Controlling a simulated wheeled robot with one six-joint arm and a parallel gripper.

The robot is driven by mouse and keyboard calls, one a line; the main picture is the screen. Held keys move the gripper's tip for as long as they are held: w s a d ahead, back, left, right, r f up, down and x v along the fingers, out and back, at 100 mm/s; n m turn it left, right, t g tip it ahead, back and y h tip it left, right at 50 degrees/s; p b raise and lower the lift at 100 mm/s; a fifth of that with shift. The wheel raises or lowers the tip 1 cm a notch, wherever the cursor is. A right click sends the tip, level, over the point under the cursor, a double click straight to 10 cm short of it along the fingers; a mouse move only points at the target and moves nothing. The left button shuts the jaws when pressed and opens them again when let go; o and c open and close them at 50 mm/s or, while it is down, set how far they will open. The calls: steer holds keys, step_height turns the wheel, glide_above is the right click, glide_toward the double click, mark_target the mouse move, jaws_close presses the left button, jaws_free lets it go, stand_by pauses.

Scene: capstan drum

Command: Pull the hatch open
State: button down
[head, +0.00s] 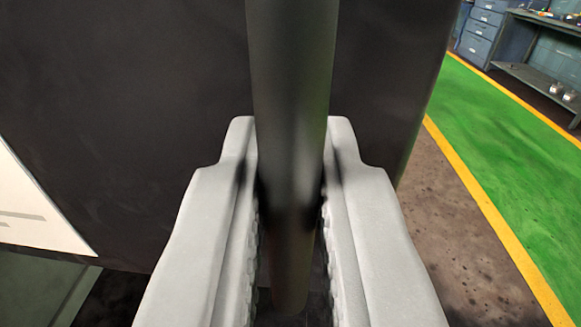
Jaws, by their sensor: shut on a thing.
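A dark grey bar-shaped handle (291,90) runs down the middle of the head view, from the top edge to its lower end between my fingers. My gripper (290,165) is shut on this handle, with one pale grey finger on each side. Behind it is a dark flat panel (130,110), which looks like the hatch. Its right edge shows to the right of my gripper. Where the handle joins the panel is out of view, and I cannot tell how far the hatch stands open.
A white panel (30,205) with grey marks is at the left. At the right are brown floor (450,230), a yellow line (490,210) and a green floor strip (510,130). A blue drawer cabinet (482,30) and a workbench (545,75) stand far right.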

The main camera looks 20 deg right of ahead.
steer(key=c, duration=1.8)
jaws_free()
steer(key=v, duration=1.7)
steer(key=shift+s+a+r, duration=0.1)
steer(key=shift+s, duration=0.05)
steer(key=shift+a, duration=0.1)
steer(key=w+a+r+t, duration=0.1)
steer(key=a+r, duration=0.1)
steer(key=a, duration=0.4)
steer(key=w+a+r+t, duration=0.1)
steer(key=a+r, duration=0.2)
steer(key=a, duration=0.4)
steer(key=s+a+f+n+y, duration=0.1)
steer(key=a+y, duration=0.1)
steer(key=a, duration=0.3)
steer(key=s+a+f+n+g+y, duration=0.1)
steer(key=a+f+y, duration=0.1)
steer(key=a, duration=0.3)
steer(key=s+a+f+n+y, duration=0.1)
steer(key=a+f+n+y, duration=0.1)
steer(key=a, duration=0.3)
steer(key=shift+s+a+f+g, duration=0.1)
steer(key=shift+s+a+g, duration=0.1)
steer(key=shift+s+g, duration=0.15)
